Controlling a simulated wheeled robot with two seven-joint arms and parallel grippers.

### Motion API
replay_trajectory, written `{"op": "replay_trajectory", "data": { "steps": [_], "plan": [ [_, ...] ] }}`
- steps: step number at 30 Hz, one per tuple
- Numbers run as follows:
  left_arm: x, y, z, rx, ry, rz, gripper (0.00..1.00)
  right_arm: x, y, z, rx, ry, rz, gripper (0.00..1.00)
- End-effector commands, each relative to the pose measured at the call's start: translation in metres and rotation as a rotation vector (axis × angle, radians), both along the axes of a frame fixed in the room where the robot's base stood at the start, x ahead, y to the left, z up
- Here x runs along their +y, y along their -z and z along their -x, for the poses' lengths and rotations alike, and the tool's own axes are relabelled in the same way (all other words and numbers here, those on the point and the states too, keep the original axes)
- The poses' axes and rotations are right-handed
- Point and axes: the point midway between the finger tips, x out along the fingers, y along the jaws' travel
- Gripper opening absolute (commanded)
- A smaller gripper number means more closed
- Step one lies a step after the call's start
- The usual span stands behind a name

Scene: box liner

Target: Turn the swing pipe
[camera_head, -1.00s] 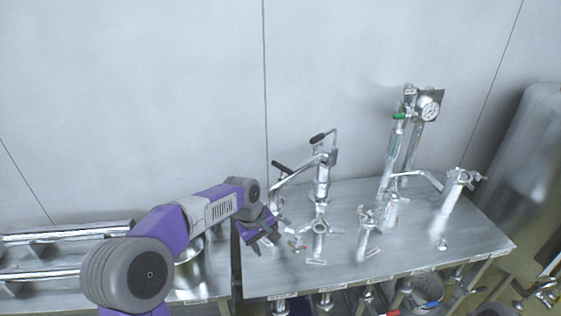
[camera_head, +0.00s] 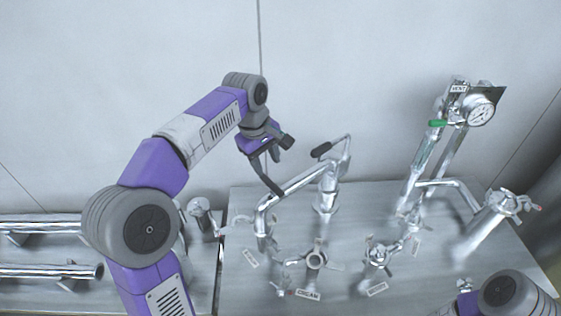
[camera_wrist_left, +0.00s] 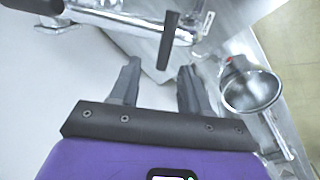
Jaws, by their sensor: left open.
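The swing pipe (camera_head: 290,187) is a shiny bent metal tube on the bench, joined to an upright post (camera_head: 327,187). A dark bar handle (camera_head: 266,178) sticks up from its left end. Another black grip (camera_head: 321,149) tops a bent lever near the post. My left gripper (camera_head: 279,147) is open and empty, above and close to the dark handle. In the left wrist view the handle (camera_wrist_left: 168,42) stands just beyond the open fingertips, roughly in line with the gap; contact is not visible. A purple and grey part of my right arm shows at lower right; its gripper does not.
Several clamped metal ports (camera_head: 316,260) with labels stand on the steel bench (camera_head: 345,285). Metal pipes (camera_head: 45,272) lie at left. The wall is close behind.

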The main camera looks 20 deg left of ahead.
Motion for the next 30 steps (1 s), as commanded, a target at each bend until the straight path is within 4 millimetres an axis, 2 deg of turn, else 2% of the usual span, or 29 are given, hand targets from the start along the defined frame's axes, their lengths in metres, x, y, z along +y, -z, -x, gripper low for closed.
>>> {"op": "replay_trajectory", "data": {
  "steps": [13, 18, 25, 26, 30],
  "plan": [
    [-0.006, 0.062, -0.01, 0.001, -0.001, 0.001, 0.46, 0.0, 0.014, 0.001, 0.002, 0.0, 0.0, 0.43],
    [-0.007, 0.072, -0.012, 0.0, 0.0, 0.001, 0.46, 0.0, 0.015, 0.001, 0.002, 0.0, 0.0, 0.43],
    [-0.007, 0.072, -0.012, -0.001, 0.0, 0.0, 0.46, 0.0, 0.015, 0.001, 0.002, -0.001, 0.0, 0.43],
    [-0.007, 0.072, -0.012, -0.001, 0.0, 0.0, 0.45, 0.0, 0.015, 0.001, 0.002, -0.001, 0.0, 0.43],
    [-0.007, 0.072, -0.012, -0.001, 0.0, 0.0, 0.23, 0.0, 0.015, 0.001, 0.002, -0.001, 0.0, 0.43]
  ]
}}
